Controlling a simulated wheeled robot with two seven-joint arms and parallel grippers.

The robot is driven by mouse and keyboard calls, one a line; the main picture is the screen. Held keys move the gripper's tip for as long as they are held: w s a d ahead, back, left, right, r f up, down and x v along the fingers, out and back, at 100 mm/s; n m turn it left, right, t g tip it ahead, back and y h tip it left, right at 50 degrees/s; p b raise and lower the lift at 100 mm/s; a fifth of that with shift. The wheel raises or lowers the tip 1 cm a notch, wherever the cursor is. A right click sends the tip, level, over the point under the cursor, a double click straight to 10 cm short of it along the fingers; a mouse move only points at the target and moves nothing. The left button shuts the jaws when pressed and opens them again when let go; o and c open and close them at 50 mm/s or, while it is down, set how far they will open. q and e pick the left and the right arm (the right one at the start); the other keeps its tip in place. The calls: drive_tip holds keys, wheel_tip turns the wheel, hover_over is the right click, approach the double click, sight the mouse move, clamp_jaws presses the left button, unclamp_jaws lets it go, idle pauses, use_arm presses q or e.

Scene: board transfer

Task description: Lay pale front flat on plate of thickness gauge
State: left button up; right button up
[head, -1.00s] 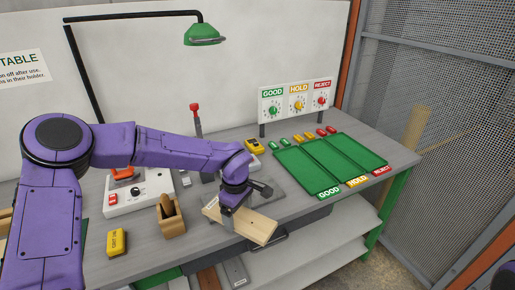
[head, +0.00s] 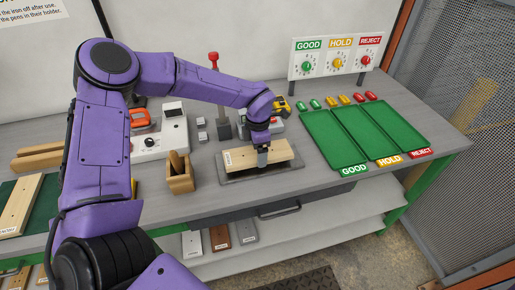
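The pale front (head: 238,160), a light wooden board with a small label at its left end, lies flat or nearly flat over the grey plate (head: 292,166) of the thickness gauge. I cannot tell whether it fully touches the plate. The gauge's red-knobbed lever (head: 213,62) stands behind it on the left. My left gripper (head: 263,160) points down at the middle of the board, with its visible finger against it, and appears shut on it. The far finger is hidden. My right gripper is not in view.
A wooden pen holder (head: 180,180) stands left of the plate. A green three-part tray (head: 365,135) lies to the right, with coloured tokens behind it. A yellow device (head: 281,104) is behind the gripper. Another pale board (head: 20,205) lies at far left.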

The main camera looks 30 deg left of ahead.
use_arm(q)
drive_tip(key=shift+w+f, duration=0.8)
drive_tip(key=shift+f, duration=0.2)
drive_tip(key=shift+s+r, duration=0.45)
drive_tip(key=shift+s, duration=0.15)
drive_tip(key=shift+w+f, duration=0.3)
drive_tip(key=shift+f, duration=0.1)
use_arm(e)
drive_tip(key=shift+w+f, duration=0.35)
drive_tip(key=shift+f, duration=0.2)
use_arm(q)
drive_tip(key=shift+s, duration=0.2)
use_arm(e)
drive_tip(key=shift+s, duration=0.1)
use_arm(q)
drive_tip(key=shift+f, duration=0.1)
drive_tip(key=o, duration=1)
drive_tip(key=shift+w, duration=0.1)
wheel_tip(320, 180, up, 10)
drive_tip(key=shift+r+b, duration=0.25)
drive_tip(key=shift+b, duration=1)
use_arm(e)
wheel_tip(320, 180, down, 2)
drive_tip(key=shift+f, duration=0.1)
